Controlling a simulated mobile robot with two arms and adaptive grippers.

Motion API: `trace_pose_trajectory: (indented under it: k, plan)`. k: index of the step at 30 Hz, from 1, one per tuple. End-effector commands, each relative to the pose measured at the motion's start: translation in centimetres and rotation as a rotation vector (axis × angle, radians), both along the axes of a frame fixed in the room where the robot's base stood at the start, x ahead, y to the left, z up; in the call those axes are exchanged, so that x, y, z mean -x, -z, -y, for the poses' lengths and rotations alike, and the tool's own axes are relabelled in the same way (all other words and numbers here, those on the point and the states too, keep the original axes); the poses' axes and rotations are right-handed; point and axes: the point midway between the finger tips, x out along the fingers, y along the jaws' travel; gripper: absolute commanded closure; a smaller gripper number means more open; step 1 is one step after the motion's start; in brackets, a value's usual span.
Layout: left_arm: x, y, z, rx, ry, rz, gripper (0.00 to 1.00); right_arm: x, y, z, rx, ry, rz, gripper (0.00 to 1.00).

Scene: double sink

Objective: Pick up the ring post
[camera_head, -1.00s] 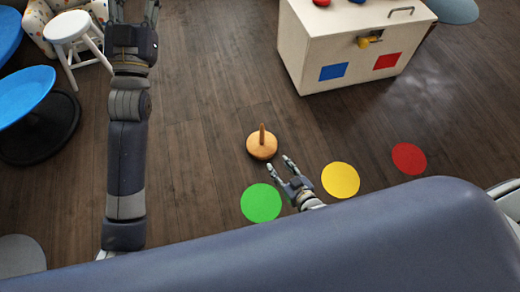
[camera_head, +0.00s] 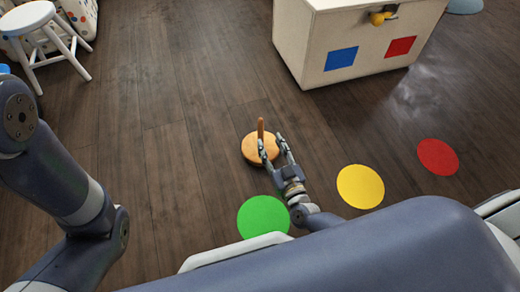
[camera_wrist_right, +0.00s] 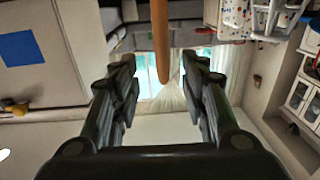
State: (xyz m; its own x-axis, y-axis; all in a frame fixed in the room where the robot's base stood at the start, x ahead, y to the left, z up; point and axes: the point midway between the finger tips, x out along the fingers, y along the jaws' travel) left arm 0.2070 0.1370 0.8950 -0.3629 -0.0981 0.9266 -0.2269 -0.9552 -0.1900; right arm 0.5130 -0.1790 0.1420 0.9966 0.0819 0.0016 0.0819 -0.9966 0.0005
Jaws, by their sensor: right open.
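The ring post has a round light-wood base (camera_head: 251,151) and an upright darker peg (camera_head: 261,128), and it stands on the floor in the head view. My right gripper (camera_head: 270,146) is open at the post's right side, with its fingers reaching over the base edge near the peg. In the right wrist view, the peg (camera_wrist_right: 161,40) shows between and beyond the fingertips of the open right gripper (camera_wrist_right: 158,72), and nothing is seen clamped. My left arm comes in at the left of the head view, but its gripper is out of the picture.
A green disc (camera_head: 263,216), a yellow disc (camera_head: 360,187) and a red disc (camera_head: 438,156) lie flat on the wooden floor. A white chest (camera_head: 358,40) stands at the back right and a white stool (camera_head: 38,45) at the back left. Floor left of the post is clear.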

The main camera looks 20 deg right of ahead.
Motion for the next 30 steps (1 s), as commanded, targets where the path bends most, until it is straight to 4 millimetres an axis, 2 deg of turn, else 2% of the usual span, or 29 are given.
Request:
trace_pose_trajectory:
  k: [3, 10, 18, 21, 30]
  plan:
    - [0.1, 1.2, 0.0, 0.000, 0.000, 0.002, 0.60, -2.0, 0.3, -0.2, -0.001, 0.000, 0.002, 0.59]
    - [0.0, 2.0, 0.0, 0.000, -0.001, 0.001, 0.60, -3.6, 0.2, -0.4, 0.000, -0.001, 0.000, 0.59]
    - [0.0, 4.9, 0.0, 0.000, -0.001, 0.001, 0.60, -6.8, 0.3, -0.9, -0.001, -0.001, 0.003, 0.59]
    - [0.0, 5.4, 0.0, -0.001, -0.001, 0.002, 0.60, -7.9, 0.2, -1.0, 0.000, -0.002, 0.001, 0.59]
    - [0.0, 5.4, 0.1, -0.002, 0.000, 0.002, 0.60, -8.4, -0.1, -1.0, 0.000, -0.001, -0.002, 0.59]
